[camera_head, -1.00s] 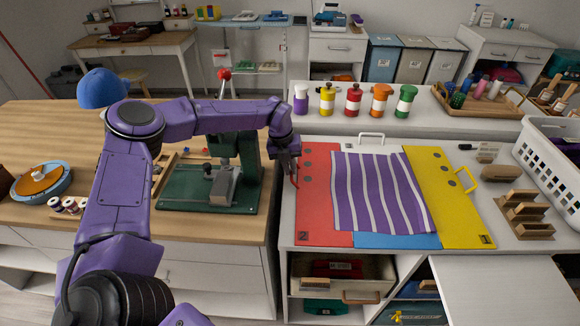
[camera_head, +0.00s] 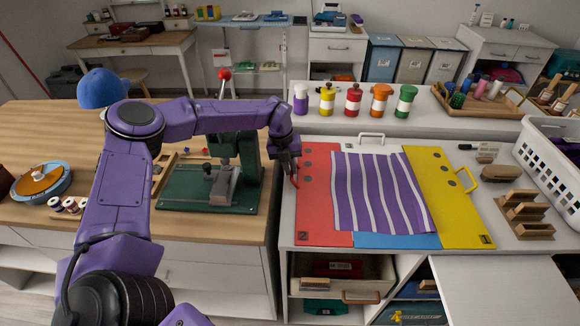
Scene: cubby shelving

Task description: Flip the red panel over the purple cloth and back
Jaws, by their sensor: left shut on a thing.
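The red panel (camera_head: 316,213) lies flat at the left of a folding board on the white counter. The purple cloth (camera_head: 378,195) with pale stripes lies spread flat over the board's middle, its left part overlapping the red panel. My left gripper (camera_head: 292,176) points down at the red panel's left edge, shut on the red handle (camera_head: 294,174) there. The arm's wrist hides part of the handle. A yellow panel (camera_head: 441,200) with a yellow handle lies flat on the right, and a blue panel (camera_head: 395,241) shows below the cloth. My right gripper is not in view.
A green press (camera_head: 230,185) stands on the wooden bench left of the board, close under my left arm. Several coloured bottles (camera_head: 353,100) stand behind the board. A wooden rack (camera_head: 525,213) and a white basket (camera_head: 553,165) are on the right.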

